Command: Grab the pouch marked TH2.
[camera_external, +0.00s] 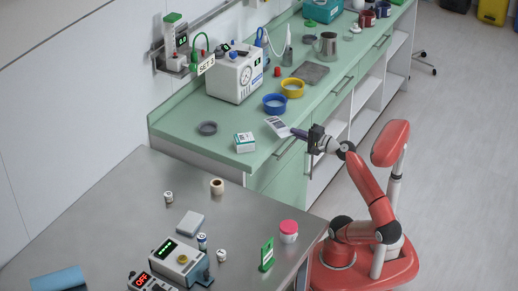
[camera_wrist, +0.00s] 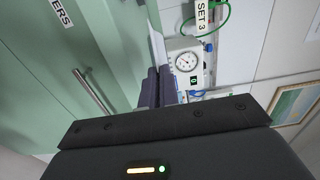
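A flat white and grey pouch (camera_external: 277,127) is at the front edge of the green counter, beside the box. Its marking is too small to read, so I cannot confirm TH2. My gripper (camera_external: 293,132) reaches in from the right at the counter edge, with its fingertips at the pouch's near end. In the wrist view the dark fingers of my gripper (camera_wrist: 158,88) are close together, with the thin pale pouch (camera_wrist: 156,42) seen edge-on between them and sticking out beyond the tips. Whether the pouch still touches the counter is not clear.
The green counter (camera_external: 185,125) holds a white and teal box (camera_external: 244,142), a dark ring (camera_external: 207,128), blue (camera_external: 275,103) and yellow (camera_external: 292,88) bowls, and a white gauge machine (camera_external: 235,77). A steel table (camera_external: 120,215) stands in front. Open floor lies to the right.

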